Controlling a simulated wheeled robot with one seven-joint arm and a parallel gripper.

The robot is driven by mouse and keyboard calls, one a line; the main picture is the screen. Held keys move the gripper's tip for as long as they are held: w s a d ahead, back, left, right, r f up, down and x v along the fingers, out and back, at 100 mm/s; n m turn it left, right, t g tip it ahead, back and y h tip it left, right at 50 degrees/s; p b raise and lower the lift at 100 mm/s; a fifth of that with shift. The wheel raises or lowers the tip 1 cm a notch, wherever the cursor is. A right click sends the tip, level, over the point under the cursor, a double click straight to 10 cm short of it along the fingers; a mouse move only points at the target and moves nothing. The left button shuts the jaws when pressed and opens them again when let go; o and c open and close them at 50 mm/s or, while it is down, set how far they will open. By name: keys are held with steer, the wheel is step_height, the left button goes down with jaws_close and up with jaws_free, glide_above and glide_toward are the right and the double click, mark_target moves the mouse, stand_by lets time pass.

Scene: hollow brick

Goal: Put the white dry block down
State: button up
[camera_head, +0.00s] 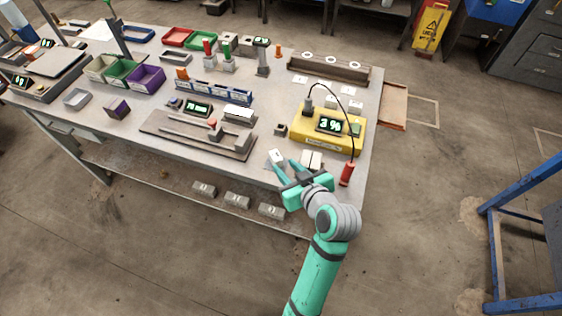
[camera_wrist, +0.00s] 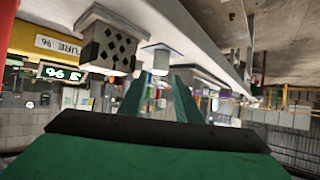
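A small white block (camera_head: 277,155) with a dark mark on top stands near the table's front edge, just beyond my fingertips. In the wrist view, which looks upside down, a pale block (camera_wrist: 155,57) shows between and past the finger ends. My gripper (camera_head: 284,164) has its green fingers apart, with a gap at the tips (camera_wrist: 158,78); I see no clear contact with the block. A pale block (camera_head: 311,160) stands to the right of the gripper; its dark-holed face (camera_wrist: 108,47) is close in the wrist view. I cannot tell which block is dry.
A yellow moisture meter (camera_head: 304,138) reads "3 %" behind the blocks, with a cable to a red-handled probe (camera_head: 346,173). A grey tray with a rail (camera_head: 192,137) lies to the left. Several grey blocks (camera_head: 237,200) sit on the lower shelf. Narrow bare table surrounds the gripper.

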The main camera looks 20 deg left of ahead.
steer(key=v, duration=0.5)
steer(key=shift+s+d+r, duration=0.2)
steer(key=shift+s+d, duration=0.05)
stand_by(0.3)
